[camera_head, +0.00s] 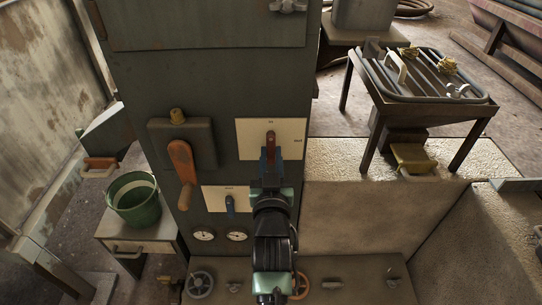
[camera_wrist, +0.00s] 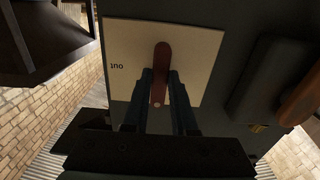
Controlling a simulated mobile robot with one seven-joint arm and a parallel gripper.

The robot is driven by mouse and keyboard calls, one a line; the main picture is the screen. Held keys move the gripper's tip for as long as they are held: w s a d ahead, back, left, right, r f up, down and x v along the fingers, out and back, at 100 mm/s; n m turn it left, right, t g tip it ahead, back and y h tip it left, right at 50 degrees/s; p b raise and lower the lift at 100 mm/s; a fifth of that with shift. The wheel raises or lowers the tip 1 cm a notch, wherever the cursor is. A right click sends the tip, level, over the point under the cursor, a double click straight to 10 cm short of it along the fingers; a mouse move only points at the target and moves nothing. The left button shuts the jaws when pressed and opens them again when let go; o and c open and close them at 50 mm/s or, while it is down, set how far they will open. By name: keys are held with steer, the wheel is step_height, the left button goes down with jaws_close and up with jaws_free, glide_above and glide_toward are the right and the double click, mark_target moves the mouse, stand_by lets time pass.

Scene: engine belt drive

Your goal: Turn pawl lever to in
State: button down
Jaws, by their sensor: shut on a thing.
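The pawl lever (camera_head: 270,140) is a red-brown handle on a cream plate (camera_head: 292,130) on the dark cabinet front. In the head view it stands about upright, its upper end just below the "IN" label and left of the "OUT" label. My gripper (camera_head: 270,158) reaches it from below and in front, shut on the lever. In the wrist view the fingers of my gripper (camera_wrist: 163,92) lie on both sides of the lever (camera_wrist: 162,58). "OUT" appears upside down at the left of the plate (camera_wrist: 135,45); "IN" is not visible there.
Left of the plate is an orange handle (camera_head: 181,160) on a grey box. Below are a blue lever (camera_head: 230,203) on another plate and two gauges (camera_head: 204,235). A green bucket (camera_head: 134,199) stands on a small table at left. A rack table (camera_head: 422,85) stands at right.

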steer(key=c, duration=0.7)
jaws_free()
steer(key=s+p, duration=0.1)
steer(key=s, duration=1.2)
